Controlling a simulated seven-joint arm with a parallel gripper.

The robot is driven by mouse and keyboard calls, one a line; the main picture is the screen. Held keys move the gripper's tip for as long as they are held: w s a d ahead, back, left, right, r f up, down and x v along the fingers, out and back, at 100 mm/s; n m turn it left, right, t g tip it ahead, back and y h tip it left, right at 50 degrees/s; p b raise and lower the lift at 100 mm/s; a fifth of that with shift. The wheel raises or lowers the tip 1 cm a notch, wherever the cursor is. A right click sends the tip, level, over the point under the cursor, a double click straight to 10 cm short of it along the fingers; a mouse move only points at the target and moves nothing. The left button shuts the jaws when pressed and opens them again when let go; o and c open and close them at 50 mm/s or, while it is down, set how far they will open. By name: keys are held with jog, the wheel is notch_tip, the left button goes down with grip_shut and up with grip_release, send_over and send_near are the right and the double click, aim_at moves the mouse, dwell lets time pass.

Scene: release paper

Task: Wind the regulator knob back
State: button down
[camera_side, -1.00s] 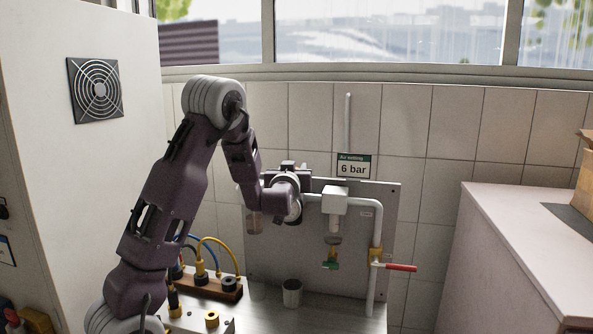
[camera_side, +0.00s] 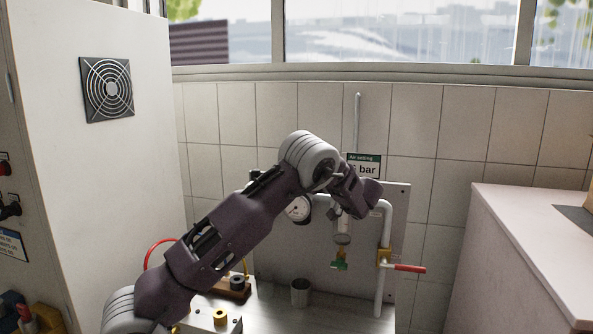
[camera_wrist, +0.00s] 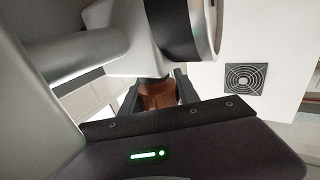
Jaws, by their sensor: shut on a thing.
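The regulator knob (camera_wrist: 160,97) shows in the wrist view as a ribbed reddish-brown cap below a black neck. My gripper (camera_wrist: 158,92) is shut on it, with a dark finger on each side. A green-topped sign (camera_side: 364,166) is partly covered, with "bar" readable.
A pale pipe (camera_side: 386,240) with a red-handled valve (camera_side: 408,268) runs down the right of the panel. A clear bowl (camera_side: 342,230) with a green drain tap (camera_side: 339,265) hangs close to my arm. A grey cup (camera_side: 300,292) stands on the bench below.

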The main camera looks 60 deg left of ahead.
jog(key=shift+s+r+n+g+h, duration=0.15)
jog(key=shift+n+g+h, duration=0.1)
jog(key=shift+n+g, duration=0.4)
jog(key=shift+s+f+n+g+h, duration=0.1)
jog(key=shift+n+g+h, duration=0.2)
jog(key=shift+g, duration=0.65)
jog(key=shift+s+r+n, duration=0.1)
jog(key=shift+n, duration=0.15)
jog(key=c, duration=0.9)
grip_release()
jog(key=v, duration=0.7)
